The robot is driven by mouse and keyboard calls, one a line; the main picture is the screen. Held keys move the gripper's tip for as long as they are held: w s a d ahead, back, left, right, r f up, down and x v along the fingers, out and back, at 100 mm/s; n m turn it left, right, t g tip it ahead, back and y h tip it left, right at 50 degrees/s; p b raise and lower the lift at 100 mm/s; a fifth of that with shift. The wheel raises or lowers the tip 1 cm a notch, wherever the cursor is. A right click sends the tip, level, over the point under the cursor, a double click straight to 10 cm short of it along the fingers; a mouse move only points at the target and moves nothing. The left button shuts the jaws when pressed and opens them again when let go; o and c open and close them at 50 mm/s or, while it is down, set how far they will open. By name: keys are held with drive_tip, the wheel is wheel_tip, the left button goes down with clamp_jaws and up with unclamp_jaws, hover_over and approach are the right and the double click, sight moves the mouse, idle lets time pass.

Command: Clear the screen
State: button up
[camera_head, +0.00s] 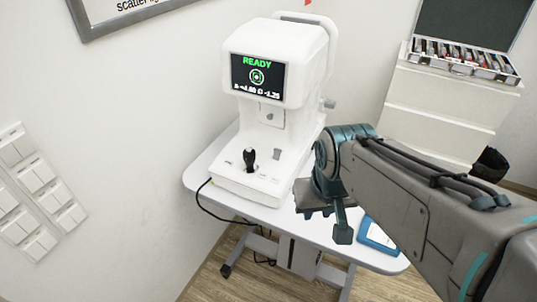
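The screen (258,77) is on the upper front of a white eye-test machine (303,62). It is lit, with green "READY" text, a round target mark and a line of white figures below. A black joystick (250,160) stands on the machine's base, with a small grey part (276,155) to its right. My gripper (328,215) is over the right part of the table, to the right of the machine's base and apart from the screen. Its fingers are partly hidden by my arm, and I cannot tell whether they are open or shut.
The machine stands on a white wheeled table (225,170). A blue-edged object (377,236) lies at its right, partly behind my arm. A black cable (212,212) hangs at the left. A white cabinet (440,105) holds an open lens case (462,60). Wall switches (35,190) are at left.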

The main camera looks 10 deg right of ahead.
clamp_jaws()
idle(1.5)
